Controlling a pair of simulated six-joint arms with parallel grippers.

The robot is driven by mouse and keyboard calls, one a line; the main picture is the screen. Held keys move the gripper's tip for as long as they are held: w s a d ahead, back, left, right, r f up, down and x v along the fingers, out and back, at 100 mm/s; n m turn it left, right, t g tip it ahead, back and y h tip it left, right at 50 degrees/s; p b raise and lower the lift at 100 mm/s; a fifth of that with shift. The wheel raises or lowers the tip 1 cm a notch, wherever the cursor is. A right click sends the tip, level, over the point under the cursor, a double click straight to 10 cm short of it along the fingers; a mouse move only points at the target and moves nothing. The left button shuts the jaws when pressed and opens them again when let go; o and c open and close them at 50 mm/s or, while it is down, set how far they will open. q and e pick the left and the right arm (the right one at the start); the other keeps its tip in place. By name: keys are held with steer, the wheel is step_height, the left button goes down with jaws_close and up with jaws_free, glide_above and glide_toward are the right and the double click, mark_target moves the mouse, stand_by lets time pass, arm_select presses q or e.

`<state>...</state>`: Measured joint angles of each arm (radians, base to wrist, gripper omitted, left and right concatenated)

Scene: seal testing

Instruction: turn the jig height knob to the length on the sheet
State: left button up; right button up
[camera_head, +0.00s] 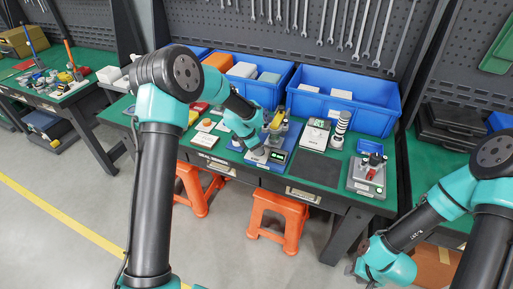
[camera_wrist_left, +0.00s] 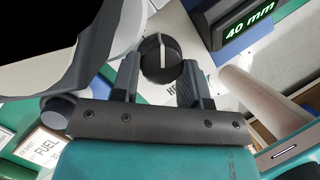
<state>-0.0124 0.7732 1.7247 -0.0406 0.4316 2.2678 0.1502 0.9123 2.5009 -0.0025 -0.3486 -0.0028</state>
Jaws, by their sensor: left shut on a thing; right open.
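The jig height knob (camera_wrist_left: 160,50) is a round black dial with a pale pointer line, on a light panel in the left wrist view. My left gripper (camera_wrist_left: 159,66) has one finger on each side of the knob and is shut on it. Beside the knob, the jig's display (camera_wrist_left: 248,26) reads "40 mm" in green; it also shows in the head view (camera_head: 278,156). My left gripper (camera_head: 256,157) covers the knob in the head view. My right gripper (camera_head: 353,267) is low at the right, away from the table, open and mostly hidden. I cannot make out the sheet's length.
Blue bins (camera_head: 345,100) stand along the back of the green table. A device with a white face (camera_head: 316,135) and a dark mat (camera_head: 315,170) lie right of the jig. A grey device with a red part (camera_head: 367,177) is further right. Orange stools (camera_head: 277,215) stand below.

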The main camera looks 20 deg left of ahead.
arm_select(q)
steer(key=shift+m, duration=0.3)
steer(key=shift+w+a+m+g+h, duration=0.15)
steer(key=shift+m+g, duration=0.45)
steer(key=shift+m, duration=0.75)
steer(key=shift+w+m+g+h, duration=0.1)
steer(key=shift+m+g+h, duration=0.15)
steer(key=shift+m+g, duration=0.75)
steer(key=shift+m+t, duration=0.4)
steer(key=shift+m, duration=0.05)
steer(key=o, duration=0.9)
steer(key=shift+o, duration=0.2)
steer(key=shift+n, duration=0.3)
